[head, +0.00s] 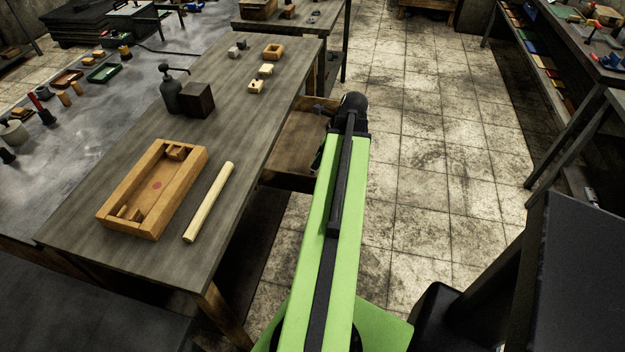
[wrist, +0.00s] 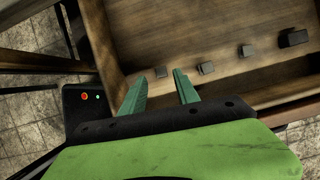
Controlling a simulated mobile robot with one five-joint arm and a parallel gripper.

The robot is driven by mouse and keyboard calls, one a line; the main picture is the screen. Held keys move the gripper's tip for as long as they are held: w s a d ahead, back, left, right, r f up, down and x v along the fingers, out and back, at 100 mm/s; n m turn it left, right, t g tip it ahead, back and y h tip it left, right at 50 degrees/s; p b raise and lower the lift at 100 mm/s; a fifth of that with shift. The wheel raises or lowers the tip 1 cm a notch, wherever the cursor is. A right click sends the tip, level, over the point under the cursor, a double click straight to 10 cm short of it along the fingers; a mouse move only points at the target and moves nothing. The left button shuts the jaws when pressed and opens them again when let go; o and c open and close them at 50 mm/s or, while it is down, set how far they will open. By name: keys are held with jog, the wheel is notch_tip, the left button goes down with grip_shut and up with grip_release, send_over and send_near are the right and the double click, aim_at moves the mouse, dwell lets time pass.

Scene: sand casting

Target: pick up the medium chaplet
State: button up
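Several small grey blocks, likely the chaplets, lie in a row in an open wooden drawer (wrist: 180,35) in the wrist view. From left to right they are a small block (wrist: 161,71), a second block (wrist: 206,68), a third block (wrist: 245,50) and a larger, darker block (wrist: 293,38). I cannot tell for sure which is the medium chaplet. My gripper (wrist: 161,77) is open and empty, its two green fingers pointing into the drawer. The leftmost block shows between the fingertips, seemingly beyond them. In the head view my arm hides the gripper and the blocks.
The drawer (head: 299,150) sticks out from the wooden workbench (head: 235,85). On the bench are a wooden frame (head: 148,195), a round rod (head: 208,202), a dark cube (head: 198,100) and an oil can (head: 171,95). The tiled floor (head: 430,150) to the right is clear.

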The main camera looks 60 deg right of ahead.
aim_at(316, 174)
jog(key=b+x, duration=0.4)
jog(key=x, duration=0.1)
jog(key=shift+s+d+f+b, duration=0.1)
jog(key=shift+s+d+b, duration=0.05)
jog(key=shift+s+b, duration=0.2)
jog(key=shift+w+f, duration=0.2)
jog(key=shift+w, duration=0.05)
jog(key=shift+r, duration=0.2)
grip_shut()
